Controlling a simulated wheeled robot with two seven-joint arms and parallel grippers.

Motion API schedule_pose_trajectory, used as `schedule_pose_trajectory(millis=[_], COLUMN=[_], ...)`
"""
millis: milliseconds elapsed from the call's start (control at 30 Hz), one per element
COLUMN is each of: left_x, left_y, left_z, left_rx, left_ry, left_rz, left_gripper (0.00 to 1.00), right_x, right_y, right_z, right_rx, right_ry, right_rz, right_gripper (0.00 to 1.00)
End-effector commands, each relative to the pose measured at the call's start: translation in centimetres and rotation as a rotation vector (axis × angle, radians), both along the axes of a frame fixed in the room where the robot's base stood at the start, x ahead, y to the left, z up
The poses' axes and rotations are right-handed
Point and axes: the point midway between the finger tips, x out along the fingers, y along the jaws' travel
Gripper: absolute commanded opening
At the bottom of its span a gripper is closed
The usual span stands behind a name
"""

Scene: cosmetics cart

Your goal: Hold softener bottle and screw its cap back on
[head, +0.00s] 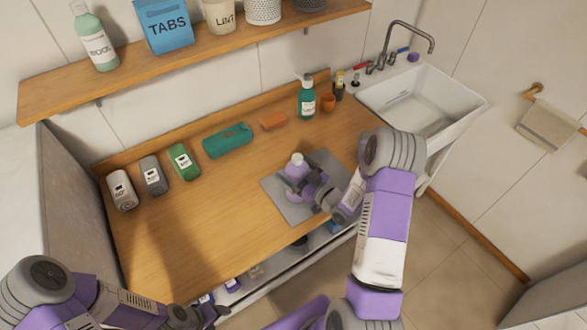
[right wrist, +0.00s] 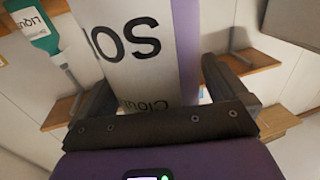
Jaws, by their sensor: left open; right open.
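The softener bottle (head: 294,172), purple with a pale lilac top, stands on the grey mat (head: 280,205). I cannot tell whether that top is the cap or a bare neck, and no separate cap can be made out. My right gripper (head: 306,187) is at the bottle from the front right. In the right wrist view the bottle's white label and purple side (right wrist: 150,45) fill the space between the open fingers (right wrist: 155,85). My left gripper (head: 218,312) is open, low at the front left, below the counter's front edge and away from the bottle.
The sink (head: 430,100) is at the right. The wooden counter (head: 205,225) left of the mat is clear.

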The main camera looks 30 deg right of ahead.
Motion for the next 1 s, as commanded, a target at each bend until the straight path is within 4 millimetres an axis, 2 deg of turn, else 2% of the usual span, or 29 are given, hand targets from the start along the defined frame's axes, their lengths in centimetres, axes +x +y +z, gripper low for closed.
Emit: schedule_pose_trajectory(millis=[300,500,700,1000], left_x=[0.0,0.0,0.0,0.0], left_y=[0.0,0.0,0.0,0.0], left_z=[-1.1,-1.4,-1.5,-1.5], left_rx=[0.000,0.000,0.000,0.000], left_ry=[0.001,0.001,0.001,0.001], left_rz=[0.000,0.000,0.000,0.000], left_gripper=[0.62,0.62,0.62,0.62], right_x=[-6.8,-9.9,-11.1,-11.1], right_y=[-2.2,-3.0,-3.2,-3.2], right_z=[-0.3,-0.3,-0.2,-0.2], right_rx=[0.001,0.001,0.002,0.002], right_ry=[0.005,0.003,0.004,0.004], right_rz=[-0.009,-0.007,-0.004,-0.004], right_gripper=[1.00,1.00,1.00,1.00])
